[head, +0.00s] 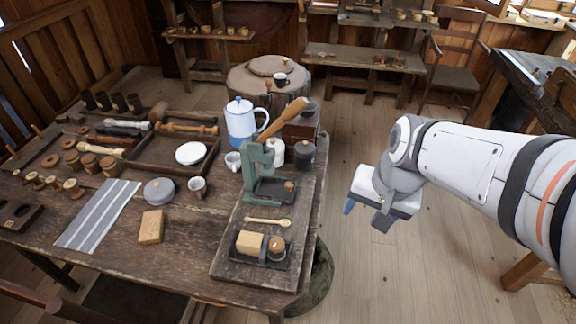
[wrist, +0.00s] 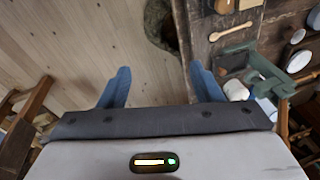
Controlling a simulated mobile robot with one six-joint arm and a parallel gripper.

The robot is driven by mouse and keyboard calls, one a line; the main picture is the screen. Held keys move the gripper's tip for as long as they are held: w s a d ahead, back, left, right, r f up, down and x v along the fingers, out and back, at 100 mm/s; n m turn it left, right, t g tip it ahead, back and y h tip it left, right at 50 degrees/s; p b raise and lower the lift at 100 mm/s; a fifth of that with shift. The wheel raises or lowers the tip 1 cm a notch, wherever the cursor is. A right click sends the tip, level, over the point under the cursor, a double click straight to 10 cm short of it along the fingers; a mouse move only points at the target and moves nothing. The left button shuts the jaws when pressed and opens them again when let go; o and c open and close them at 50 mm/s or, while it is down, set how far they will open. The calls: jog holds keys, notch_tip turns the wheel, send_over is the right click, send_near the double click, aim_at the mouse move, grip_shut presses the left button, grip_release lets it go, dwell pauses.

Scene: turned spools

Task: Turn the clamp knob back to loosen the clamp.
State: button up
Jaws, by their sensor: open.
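A green metal clamp-like stand (head: 250,165) is upright on a wooden board at the right side of the table. A long turned wooden handle (head: 283,118) slants up to the right from its top. A small brown round piece (head: 290,186) sits at its base; I cannot tell which part is the clamp knob. The green stand also shows at the right of the wrist view (wrist: 258,68). My gripper (head: 366,212) is open and empty, over the floor to the right of the table and apart from the stand. Its blue fingers stand wide apart in the wrist view (wrist: 160,80).
The board (head: 226,262) also holds a wooden spoon (head: 267,221) and a dark tray with a tan block. A blue-white pot (head: 240,120), a white jar (head: 275,152) and a dark jar (head: 304,155) stand close behind the clamp.

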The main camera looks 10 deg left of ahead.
jog(key=w+a+f+m+g+y, duration=0.2)
jog(key=w+a+f+m, duration=0.3)
jog(key=a, duration=0.4)
jog(key=m+g, duration=0.1)
jog(key=m, duration=0.5)
send_near(278, 241)
jog(key=f, duration=0.1)
jog(key=shift+y, duration=0.3)
jog(key=x, duration=0.8)
jog(key=shift+s+f, duration=0.15)
jog(key=c, duration=1)
